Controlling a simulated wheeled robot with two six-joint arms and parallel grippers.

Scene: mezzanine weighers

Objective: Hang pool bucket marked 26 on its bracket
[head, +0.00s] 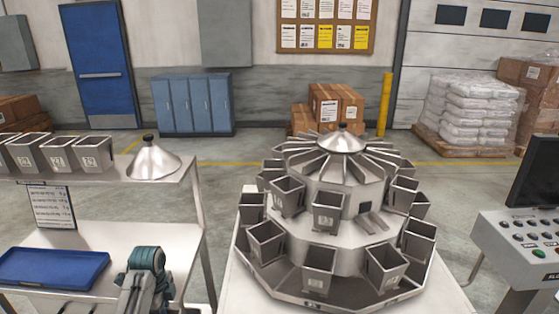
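Several grey, square, open-topped buckets stand in a row on the shelf at the left, including one at the right end (92,153), one beside it (61,153) and one further left (28,152). Their plates carry numbers too small to read surely, so I cannot tell which is 26. The round weigher (343,171) carries upper and lower rings of similar buckets. In its upper ring, right of the front bucket (328,212), an empty bracket (373,222) shows two bare prongs. Neither gripper's fingers can be seen. A teal and grey arm part of mine shows at the lower left.
A metal cone (154,161) stands on the shelf, right of the buckets. A blue tray (53,268) lies on the lower table below a hanging paper list (51,206). A control console (520,245) stands at the right. Open floor shows between shelf and weigher.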

